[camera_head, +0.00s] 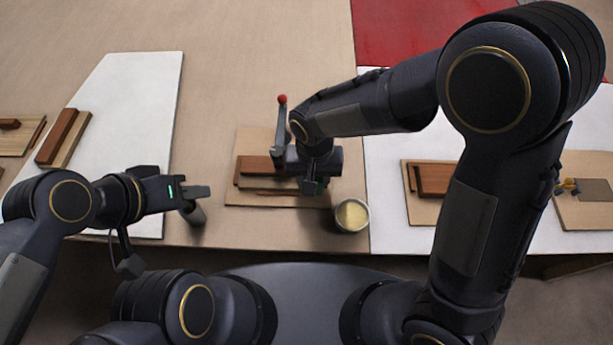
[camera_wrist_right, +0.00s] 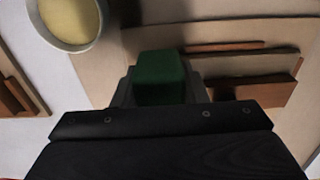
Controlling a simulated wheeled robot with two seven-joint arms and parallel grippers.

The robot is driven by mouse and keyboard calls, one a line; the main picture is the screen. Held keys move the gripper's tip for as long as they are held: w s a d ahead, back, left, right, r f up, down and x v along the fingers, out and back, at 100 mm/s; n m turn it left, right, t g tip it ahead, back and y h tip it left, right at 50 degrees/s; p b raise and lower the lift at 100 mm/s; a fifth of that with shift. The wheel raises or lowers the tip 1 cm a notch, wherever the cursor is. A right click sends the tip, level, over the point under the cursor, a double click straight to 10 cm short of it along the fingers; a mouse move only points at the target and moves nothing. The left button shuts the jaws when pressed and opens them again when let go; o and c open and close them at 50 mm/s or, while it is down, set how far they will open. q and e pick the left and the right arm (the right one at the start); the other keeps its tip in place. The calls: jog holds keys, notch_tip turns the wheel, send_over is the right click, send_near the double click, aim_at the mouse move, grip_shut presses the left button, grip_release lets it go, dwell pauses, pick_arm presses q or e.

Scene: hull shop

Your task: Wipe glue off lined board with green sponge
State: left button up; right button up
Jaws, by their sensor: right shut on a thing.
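The green sponge (camera_wrist_right: 160,78) is between the fingers of my right gripper (camera_wrist_right: 160,95) in the right wrist view. In the head view my right gripper (camera_head: 317,186) is low over the right part of a pale board (camera_head: 232,195), and only a trace of green shows. I cannot tell whether the sponge touches the board. The board bears brown wooden strips; it also shows in the right wrist view (camera_wrist_right: 125,85). No glue can be made out on it. My left gripper (camera_head: 196,202) is left of the board; its finger gap is unclear.
A bowl of pale yellow stuff (camera_head: 352,214) stands at the board's front right corner. White sheets (camera_head: 140,100) lie on both sides. Another board with brown blocks (camera_head: 420,205) is at right.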

jog(key=shift+a+f, duration=0.15)
jog(key=shift+a, duration=0.95)
jog(key=shift+a+r, duration=0.2)
jog(key=shift+a, duration=2.3)
notch_tip(320, 180, up, 7)
jog(key=p, duration=0.5)
jog(key=shift+d, duration=0.1)
